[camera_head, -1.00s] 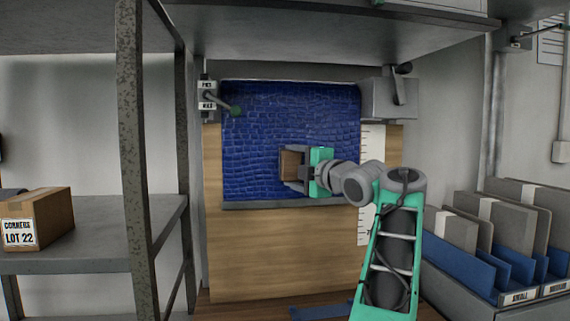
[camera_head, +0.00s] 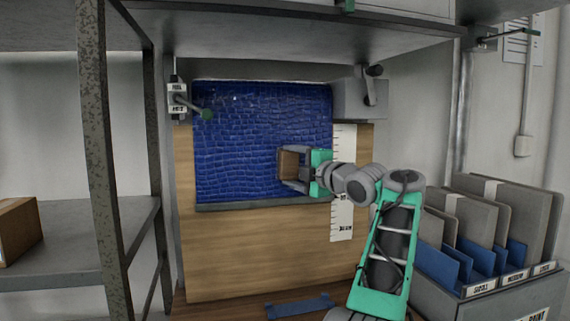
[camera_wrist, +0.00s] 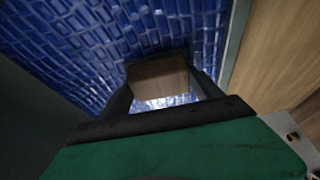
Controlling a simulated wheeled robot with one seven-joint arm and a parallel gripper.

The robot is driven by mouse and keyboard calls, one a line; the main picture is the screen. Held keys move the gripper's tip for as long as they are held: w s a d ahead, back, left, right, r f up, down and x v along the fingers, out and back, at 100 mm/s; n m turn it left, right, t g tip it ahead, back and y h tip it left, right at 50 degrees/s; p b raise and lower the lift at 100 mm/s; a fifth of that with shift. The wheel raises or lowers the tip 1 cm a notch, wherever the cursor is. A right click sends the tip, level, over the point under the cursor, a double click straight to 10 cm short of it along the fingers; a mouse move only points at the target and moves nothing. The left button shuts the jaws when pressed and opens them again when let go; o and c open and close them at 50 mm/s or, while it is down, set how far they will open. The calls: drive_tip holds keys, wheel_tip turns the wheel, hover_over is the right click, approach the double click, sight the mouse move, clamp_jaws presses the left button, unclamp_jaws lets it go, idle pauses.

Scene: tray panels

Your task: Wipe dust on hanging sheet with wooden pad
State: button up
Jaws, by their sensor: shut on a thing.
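The hanging sheet (camera_head: 240,130) is blue with a scale-like embossed pattern and hangs in front of a wooden board. A few small pale specks (camera_head: 236,98) show near its top; I cannot tell whether they are dust or shine. My gripper (camera_head: 292,167) is at the sheet's lower right part, shut on the brown wooden pad (camera_head: 287,163). In the wrist view the pad (camera_wrist: 158,78) sits between the fingers, close to the blue sheet (camera_wrist: 110,40). I cannot tell whether it touches. A bright patch (camera_wrist: 165,102) shows on the sheet just below the pad. The gripper hides part of the sheet.
A metal shelf post (camera_head: 100,150) and a cardboard box (camera_head: 18,228) are at left. A bin of grey and blue panels (camera_head: 480,260) stands at right. An overhead shelf (camera_head: 290,38) crosses above.

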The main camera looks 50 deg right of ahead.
drive_tip(key=shift+w+a+f+b, duration=0.1)
drive_tip(key=shift+w+a+b, duration=0.5)
drive_tip(key=shift+a+b, duration=0.25)
drive_tip(key=shift+w+a+f+b, duration=0.1)
drive_tip(key=shift+w+a+b, duration=0.6)
drive_tip(key=shift+a, duration=0.3)
drive_tip(key=shift+w+a+b, duration=0.55)
drive_tip(key=shift+a+b, duration=0.3)
drive_tip(key=shift+a, duration=0.05)
drive_tip(key=shift+w+a+r, duration=0.15)
drive_tip(key=shift+w+a, duration=0.05)
drive_tip(key=shift+w+a+b, duration=0.6)
drive_tip(key=shift+w+a, duration=0.05)
drive_tip(key=shift+a, duration=0.25)
drive_tip(key=shift+w+a+b, duration=0.55)
drive_tip(key=shift+w+a, duration=0.05)
drive_tip(key=shift+a, duration=0.35)
drive_tip(key=shift+w+a+b, duration=0.6)
drive_tip(key=shift+w+a, duration=0.05)
drive_tip(key=shift+a, duration=0.25)
drive_tip(key=s+a+b, duration=0.3)
drive_tip(key=s, duration=0.2)
drive_tip(key=shift+a, duration=0.15)
drive_tip(key=shift+s, duration=0.1)
